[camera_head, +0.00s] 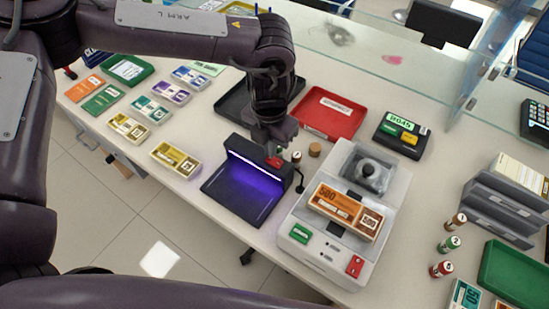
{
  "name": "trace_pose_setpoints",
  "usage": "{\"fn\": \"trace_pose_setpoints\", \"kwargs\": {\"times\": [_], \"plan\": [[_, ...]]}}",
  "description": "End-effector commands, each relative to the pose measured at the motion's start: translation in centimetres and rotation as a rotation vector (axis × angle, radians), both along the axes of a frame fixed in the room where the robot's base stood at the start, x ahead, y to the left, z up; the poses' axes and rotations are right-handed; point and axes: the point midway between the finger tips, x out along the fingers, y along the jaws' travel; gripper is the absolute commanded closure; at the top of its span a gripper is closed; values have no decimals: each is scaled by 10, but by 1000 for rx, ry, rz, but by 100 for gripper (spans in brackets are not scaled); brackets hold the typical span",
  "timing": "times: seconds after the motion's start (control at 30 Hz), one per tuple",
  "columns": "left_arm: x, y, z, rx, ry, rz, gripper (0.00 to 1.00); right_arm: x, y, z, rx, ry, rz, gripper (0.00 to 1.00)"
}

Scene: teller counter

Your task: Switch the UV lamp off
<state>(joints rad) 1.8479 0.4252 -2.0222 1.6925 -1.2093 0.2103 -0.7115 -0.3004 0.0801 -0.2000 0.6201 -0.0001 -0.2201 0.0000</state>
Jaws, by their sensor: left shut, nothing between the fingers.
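The UV lamp (238,198) is a black unit on the counter, left of the grey counting machine. Its tube glows white-violet and its base is lit purple, so it is on. A small red switch (274,162) shows on top of its hood, near the right end. My left gripper (279,152) is shut and empty. It points down at the hood, right by the red switch; I cannot tell whether it touches it. The fingertips are small and partly hidden. My right gripper is not in view.
The counting machine (320,250) carries an orange banknote bundle (346,210). A red tray (329,113) and a black tray (232,104) lie behind. Several bundles lie at left. Small cylinders (315,150) stand right of the lamp. A glass screen (370,62) edges the back.

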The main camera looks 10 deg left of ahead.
Motion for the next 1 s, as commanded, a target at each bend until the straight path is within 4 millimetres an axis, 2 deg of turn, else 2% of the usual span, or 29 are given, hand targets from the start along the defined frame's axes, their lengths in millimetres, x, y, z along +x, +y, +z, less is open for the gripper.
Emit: {"fn": "trace_pose_setpoints", "kwargs": {"times": [1.0], "plan": [[0,0,-11,0,0,0,100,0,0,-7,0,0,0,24]]}}
